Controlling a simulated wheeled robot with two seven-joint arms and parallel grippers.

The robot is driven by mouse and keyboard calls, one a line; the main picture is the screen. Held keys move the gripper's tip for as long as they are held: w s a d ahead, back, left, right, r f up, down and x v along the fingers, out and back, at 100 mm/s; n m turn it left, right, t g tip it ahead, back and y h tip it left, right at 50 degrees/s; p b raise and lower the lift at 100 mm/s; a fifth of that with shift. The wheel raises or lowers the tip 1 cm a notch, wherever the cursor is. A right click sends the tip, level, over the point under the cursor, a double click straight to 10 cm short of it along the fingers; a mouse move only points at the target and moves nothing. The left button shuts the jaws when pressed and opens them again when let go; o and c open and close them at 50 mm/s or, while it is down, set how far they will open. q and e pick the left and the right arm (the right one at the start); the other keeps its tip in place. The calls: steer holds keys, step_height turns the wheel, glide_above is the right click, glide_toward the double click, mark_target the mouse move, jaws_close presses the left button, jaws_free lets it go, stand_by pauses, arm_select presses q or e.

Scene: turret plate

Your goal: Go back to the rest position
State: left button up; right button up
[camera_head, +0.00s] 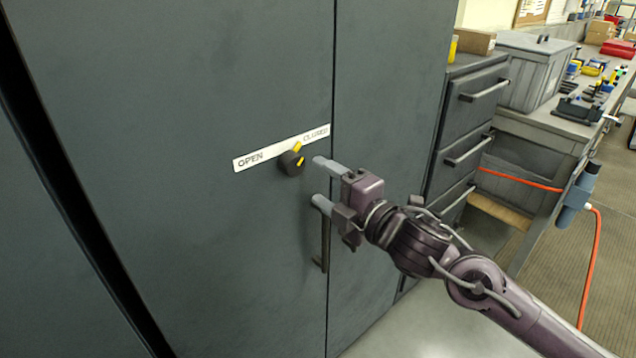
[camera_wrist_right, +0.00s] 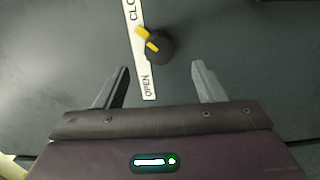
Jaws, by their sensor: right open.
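My right gripper (camera_head: 318,181) is open and empty in front of a dark grey cabinet door, a little to the right of a black knob (camera_head: 291,163) with a yellow mark. In the right wrist view the knob (camera_wrist_right: 158,46) lies beyond and between the two spread fingertips of my right gripper (camera_wrist_right: 160,72), apart from them. A white label strip (camera_head: 252,160) reading OPEN and CLOSED runs behind the knob. The knob's yellow mark points up toward the CLOSED end. My left gripper is not in view.
A dark vertical door handle (camera_head: 325,240) is just below my right gripper, partly hidden by it. A drawer unit (camera_head: 470,125) and a cluttered workbench (camera_head: 560,125) stand to the right. An orange hose (camera_head: 590,270) hangs there. Bare floor (camera_head: 415,325) shows below my arm.

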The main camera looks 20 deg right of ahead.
stand_by(0.4)
